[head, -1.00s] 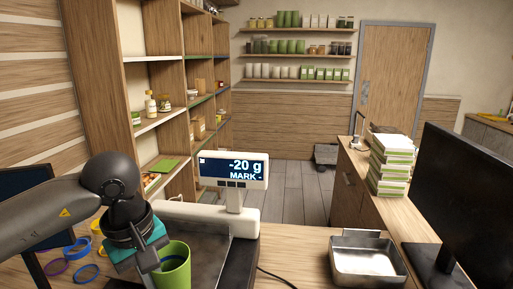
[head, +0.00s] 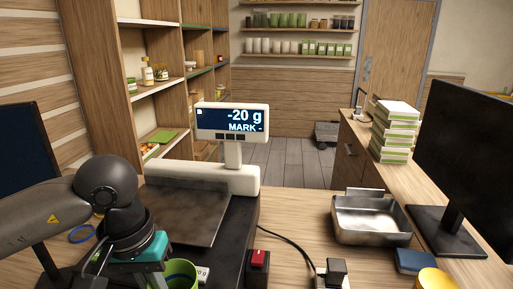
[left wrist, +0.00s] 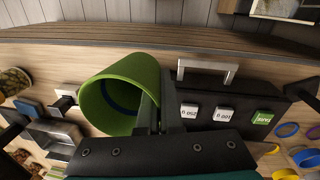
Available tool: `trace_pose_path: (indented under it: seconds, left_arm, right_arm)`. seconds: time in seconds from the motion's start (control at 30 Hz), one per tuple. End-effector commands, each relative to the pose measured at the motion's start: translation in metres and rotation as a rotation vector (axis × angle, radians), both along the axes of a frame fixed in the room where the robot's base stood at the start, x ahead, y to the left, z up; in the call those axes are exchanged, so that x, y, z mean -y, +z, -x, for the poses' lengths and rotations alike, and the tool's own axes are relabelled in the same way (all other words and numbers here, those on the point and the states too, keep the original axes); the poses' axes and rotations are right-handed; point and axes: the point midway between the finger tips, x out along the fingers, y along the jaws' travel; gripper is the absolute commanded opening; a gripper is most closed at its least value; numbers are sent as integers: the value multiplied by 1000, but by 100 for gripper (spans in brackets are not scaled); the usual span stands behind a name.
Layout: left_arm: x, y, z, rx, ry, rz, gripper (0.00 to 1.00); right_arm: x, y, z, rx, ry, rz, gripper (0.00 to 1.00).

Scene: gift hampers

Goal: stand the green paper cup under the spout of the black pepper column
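The green paper cup (head: 181,270) is at the bottom edge of the head view, partly cut off. In the left wrist view the cup (left wrist: 120,88) lies across the picture, its open mouth towards the lower left. My left gripper (left wrist: 150,115) is shut on the cup's wall at the rim. In the head view the gripper is mostly hidden by my own wrist. My right gripper is in neither view. I cannot identify the black pepper column or its spout in these frames.
The scale's bare plate (head: 185,215) stands before its display (head: 232,121), which reads -20 g. A metal tray (head: 370,220) is to the right, with a monitor (head: 470,160) beyond. A red button (head: 259,259) and a blue block (head: 415,262) are near the front.

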Motion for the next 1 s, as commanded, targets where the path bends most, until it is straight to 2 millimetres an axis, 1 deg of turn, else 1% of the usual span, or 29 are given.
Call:
trace_pose_path:
  seconds: [0.03, 0.2, 0.4, 0.6, 1.0]
  left_arm:
    - [0, -18, 0, 0, 0, 0, 0]
    - [0, -48, 0, 0, 1, 0, 0]
    - [0, -77, 0, 1, 1, 0, 0]
    - [0, -90, 0, 1, 1, 0, 0]
    - [0, -91, 0, 1, 1, -1, 0]
  right_arm:
    - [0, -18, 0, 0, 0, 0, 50]
    - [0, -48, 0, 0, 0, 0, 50]
    - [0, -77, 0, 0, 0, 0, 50]
    - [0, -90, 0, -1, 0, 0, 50]
    - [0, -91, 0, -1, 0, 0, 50]
